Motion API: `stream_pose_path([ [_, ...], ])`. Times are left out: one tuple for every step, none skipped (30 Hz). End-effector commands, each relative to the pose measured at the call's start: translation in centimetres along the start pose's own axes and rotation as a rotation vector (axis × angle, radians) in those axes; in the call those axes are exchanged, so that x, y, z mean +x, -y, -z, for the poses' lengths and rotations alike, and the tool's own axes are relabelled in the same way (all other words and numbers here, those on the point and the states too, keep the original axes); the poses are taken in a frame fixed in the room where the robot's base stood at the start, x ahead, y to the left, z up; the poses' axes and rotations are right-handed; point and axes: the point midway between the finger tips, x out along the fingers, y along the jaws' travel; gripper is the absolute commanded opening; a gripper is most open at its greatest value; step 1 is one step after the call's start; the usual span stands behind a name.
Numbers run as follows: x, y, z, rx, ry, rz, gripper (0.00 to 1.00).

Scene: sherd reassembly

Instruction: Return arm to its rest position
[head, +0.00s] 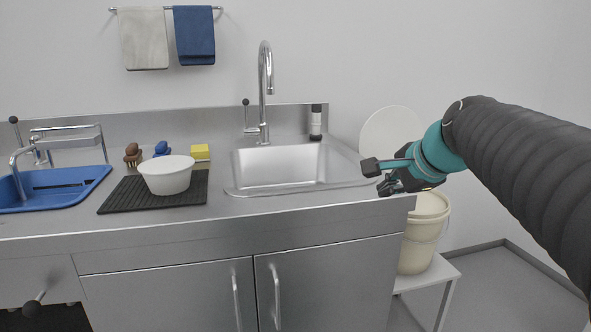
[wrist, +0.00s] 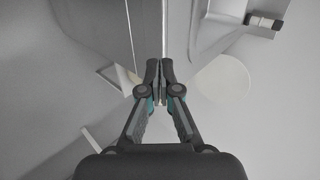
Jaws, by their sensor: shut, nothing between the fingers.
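My gripper (head: 374,176) is in the head view at the right end of the counter, on my arm that reaches in from the right. It looks empty, in front of the right edge of the sink unit. In the wrist view my gripper (wrist: 161,92) has its fingertips close together, with nothing seen between them. The counter's edge and a corner of the sink show beyond the fingers.
The steel counter (head: 50,233) holds a sink (head: 278,166), a tall faucet (head: 265,90), a white bowl (head: 167,176) on a black mat (head: 120,198), and a blue basin (head: 80,181). A cream bucket (head: 420,240) stands on a low stand (head: 440,272) near my gripper. A white round lid (head: 388,130) leans behind.

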Motion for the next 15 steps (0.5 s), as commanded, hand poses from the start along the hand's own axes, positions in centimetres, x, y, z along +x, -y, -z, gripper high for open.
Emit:
stream_pose_path([
  [-0.5,-2.8,-1.6,-0.123,-0.001,-0.038,0.0],
  [-0.7,-4.4,-2.3,-0.2,-0.002,-0.062,0.0],
  [-1.0,-6.6,-3.1,-0.303,-0.001,-0.094,0.0],
  [-1.1,-8.3,-3.8,-0.381,0.002,-0.118,0.0],
  [-1.3,-10.0,-4.3,-0.457,0.005,-0.142,0.0],
  [-1.5,-12.3,-5.1,-0.562,0.012,-0.173,0.0],
  [-1.7,-14.0,-5.5,-0.639,0.018,-0.197,0.0],
  [-1.9,-15.7,-6.0,-0.716,0.025,-0.219,0.0],
  [-2.0,-17.9,-6.5,-0.814,0.037,-0.248,0.0],
  [-2.1,-19.5,-6.8,-0.884,0.046,-0.268,0.0],
  [-2.2,-20.9,-7.0,-0.949,0.056,-0.287,0.0],
  [-2.3,-22.7,-7.3,-1.031,0.068,-0.31,0.0],
  [-2.4,-23.9,-7.5,-1.085,0.076,-0.326,0.0],
  [-2.5,-25.0,-7.6,-1.134,0.085,-0.339,0.0],
  [-2.5,-26.2,-7.7,-1.192,0.096,-0.355,0.0],
])
